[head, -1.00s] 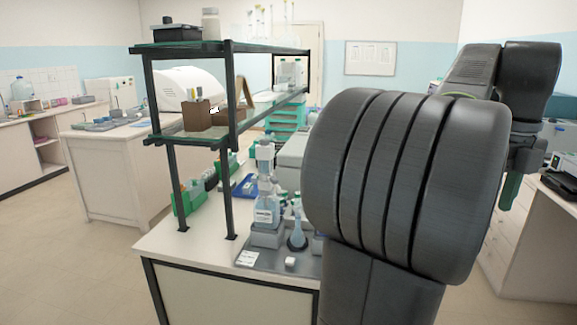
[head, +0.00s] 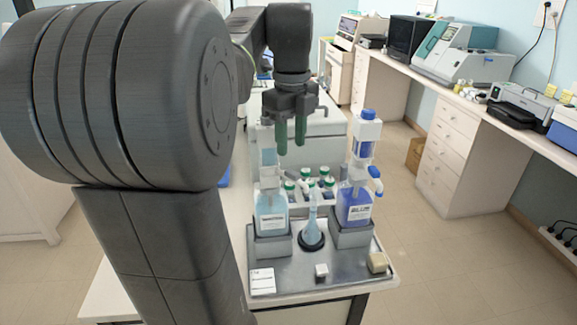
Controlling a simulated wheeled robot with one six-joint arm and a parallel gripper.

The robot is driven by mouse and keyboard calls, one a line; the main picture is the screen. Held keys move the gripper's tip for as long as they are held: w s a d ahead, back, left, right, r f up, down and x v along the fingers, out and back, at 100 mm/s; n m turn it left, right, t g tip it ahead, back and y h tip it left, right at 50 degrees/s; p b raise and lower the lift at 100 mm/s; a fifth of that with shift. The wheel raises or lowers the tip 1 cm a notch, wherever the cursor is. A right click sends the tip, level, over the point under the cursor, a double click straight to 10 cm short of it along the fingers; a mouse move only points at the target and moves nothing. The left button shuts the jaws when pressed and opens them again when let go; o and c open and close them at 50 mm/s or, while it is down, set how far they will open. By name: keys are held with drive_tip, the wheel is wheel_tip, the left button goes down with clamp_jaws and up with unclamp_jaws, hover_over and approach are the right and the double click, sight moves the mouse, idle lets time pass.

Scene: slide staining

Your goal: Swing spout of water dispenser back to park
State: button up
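The water dispenser (head: 271,214) is a bottle of pale blue liquid with a white label, upright in a grey holder at the left of a metal tray (head: 335,266). Its pale top (head: 268,165) shows; I cannot make out which way its spout points. My gripper (head: 291,149) hangs above and behind the dispensers, green fingers pointing down and apart, with nothing between them. It looks to the right of the water dispenser's top, with no contact visible. A blue-liquid dispenser (head: 354,206) with a blue spout (head: 376,179) stands at the tray's right.
A small flask (head: 311,231) stands on a dark round base between the dispensers. Behind are several green-capped bottles (head: 318,185) in a rack. A white card (head: 262,281), a small white block (head: 321,271) and a beige block (head: 377,262) lie at the tray's front. My arm hides the left side.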

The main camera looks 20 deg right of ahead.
sight(292, 172)
wheel_tip(292, 172, down, 7)
drive_tip(key=shift+s+d+r, duration=0.1)
drive_tip(key=shift+s+d, duration=0.05)
clamp_jaws()
